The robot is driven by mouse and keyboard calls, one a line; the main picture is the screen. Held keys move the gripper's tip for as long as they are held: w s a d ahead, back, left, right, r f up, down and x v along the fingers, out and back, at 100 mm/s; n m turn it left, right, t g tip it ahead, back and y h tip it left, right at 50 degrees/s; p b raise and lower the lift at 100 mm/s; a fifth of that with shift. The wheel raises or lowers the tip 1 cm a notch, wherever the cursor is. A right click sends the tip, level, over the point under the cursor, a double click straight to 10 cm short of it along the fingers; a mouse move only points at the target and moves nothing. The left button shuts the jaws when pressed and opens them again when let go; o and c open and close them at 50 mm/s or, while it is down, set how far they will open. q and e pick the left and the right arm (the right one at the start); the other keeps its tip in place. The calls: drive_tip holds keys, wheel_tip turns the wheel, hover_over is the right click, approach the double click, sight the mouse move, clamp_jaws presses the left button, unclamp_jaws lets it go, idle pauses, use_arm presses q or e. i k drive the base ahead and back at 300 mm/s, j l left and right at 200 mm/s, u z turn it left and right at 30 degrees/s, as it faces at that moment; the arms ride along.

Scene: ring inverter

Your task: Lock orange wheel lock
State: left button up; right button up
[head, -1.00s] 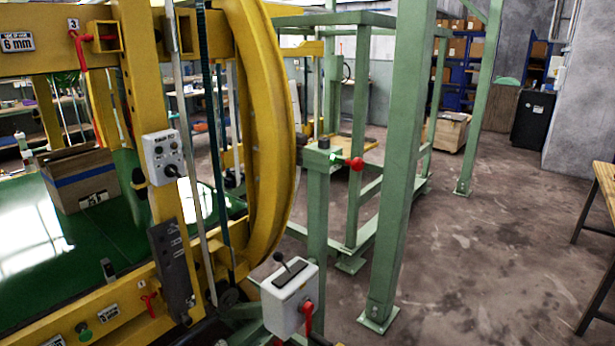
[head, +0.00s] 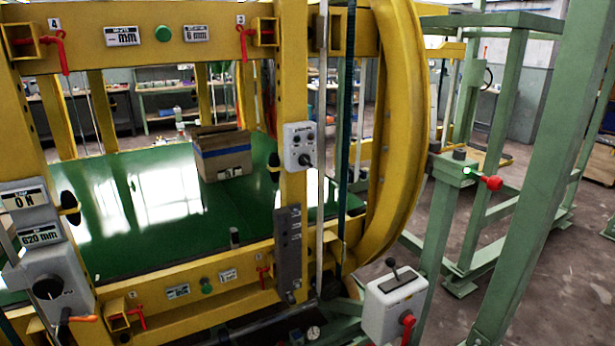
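I cannot tell for sure which part is the orange wheel lock. An orange-tipped handle (head: 84,318) sticks out at the lower left of the head view, below a grey control box (head: 50,285) with a black knob. A red-knobbed lever (head: 491,182) sits on top of a green post (head: 440,215), beside the big yellow ring (head: 408,130). A red handle (head: 408,325) hangs on a white lever box (head: 392,305) at the lower right. Neither of my grippers is in view.
The yellow frame (head: 190,290) surrounds a green platform (head: 115,235) bearing a cardboard box (head: 222,155). More red clamp handles sit at its corners, one at the upper left (head: 55,42). Green posts (head: 560,150) stand on the right. Some bare floor (head: 590,250) shows at the far right.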

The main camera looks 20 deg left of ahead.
sight(65, 318)
drive_tip(key=u, duration=2.2)
